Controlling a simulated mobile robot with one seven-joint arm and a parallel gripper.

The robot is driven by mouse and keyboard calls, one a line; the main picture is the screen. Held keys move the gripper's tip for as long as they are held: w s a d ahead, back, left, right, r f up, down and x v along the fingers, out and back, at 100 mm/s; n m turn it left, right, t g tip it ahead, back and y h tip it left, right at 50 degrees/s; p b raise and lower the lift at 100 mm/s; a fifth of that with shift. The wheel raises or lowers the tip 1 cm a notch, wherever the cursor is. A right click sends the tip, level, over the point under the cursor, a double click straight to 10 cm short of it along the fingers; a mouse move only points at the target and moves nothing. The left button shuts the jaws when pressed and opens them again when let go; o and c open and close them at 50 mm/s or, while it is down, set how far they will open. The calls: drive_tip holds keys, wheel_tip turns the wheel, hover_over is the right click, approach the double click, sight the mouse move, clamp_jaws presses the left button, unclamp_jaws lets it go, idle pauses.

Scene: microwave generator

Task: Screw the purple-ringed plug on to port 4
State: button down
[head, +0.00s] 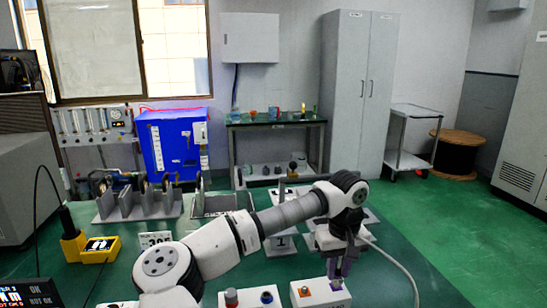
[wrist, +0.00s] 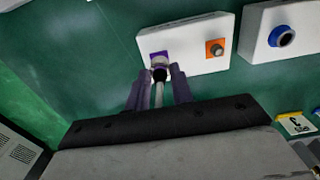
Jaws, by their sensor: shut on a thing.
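A white box (wrist: 188,42) carries a purple-marked port (wrist: 159,57) and an orange port (wrist: 215,48). In the head view this box (head: 322,303) is at the bottom edge, with its orange port (head: 305,292) showing. My gripper (wrist: 160,72) is shut on the plug (wrist: 159,75), which has a dark body and a grey cable running back between the fingers. The plug's front end is at the purple-marked port; I cannot tell whether it is seated or threaded. In the head view my gripper (head: 339,268) points down over the box's right end and hides the plug. No port number is readable.
A second white box (head: 250,300) has red (head: 232,297) and blue (head: 266,297) ports; its blue port (wrist: 282,36) shows in the wrist view. A yellow device (head: 100,249) and grey stands (head: 135,205) are on the green table. A cable (head: 400,270) loops right.

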sight(339, 267)
drive_tip(key=shift+r+p, duration=1.5)
drive_tip(key=shift+r, duration=0.95)
drive_tip(key=shift+s+d+f+b, duration=0.1)
drive_tip(key=shift+s+d, duration=0.3)
drive_tip(key=shift+d, duration=0.35)
drive_tip(key=shift+s+d+f+b, duration=0.1)
drive_tip(key=shift+s+d, duration=0.35)
drive_tip(key=shift+d, duration=0.25)
drive_tip(key=shift+s+d+f+b, duration=0.1)
drive_tip(key=shift+s+d, duration=0.3)
drive_tip(key=shift+d, duration=0.35)
drive_tip(key=shift+d, duration=0.1)
drive_tip(key=shift+s+d+f, duration=0.1)
drive_tip(key=shift+s+d, duration=0.3)
drive_tip(key=shift+d, duration=0.3)
drive_tip(key=shift+s+d, duration=0.45)
drive_tip(key=shift+d, duration=0.2)
drive_tip(key=shift+s+d+f, duration=0.1)
drive_tip(key=shift+s+d, duration=0.3)
drive_tip(key=shift+d, duration=0.3)
drive_tip(key=shift+d, duration=0.1)
drive_tip(key=shift+s+d+f+b, duration=0.15)
drive_tip(key=shift+s+d, duration=0.25)
drive_tip(key=shift+d, duration=0.3)
drive_tip(key=shift+s+d+r+b, duration=0.1)
drive_tip(key=shift+s+d, duration=0.3)
drive_tip(key=shift+d, duration=0.25)
drive_tip(key=shift+s+d+f+b, duration=0.15)
drive_tip(key=shift+s+d, duration=0.25)
drive_tip(key=shift+d, duration=0.3)
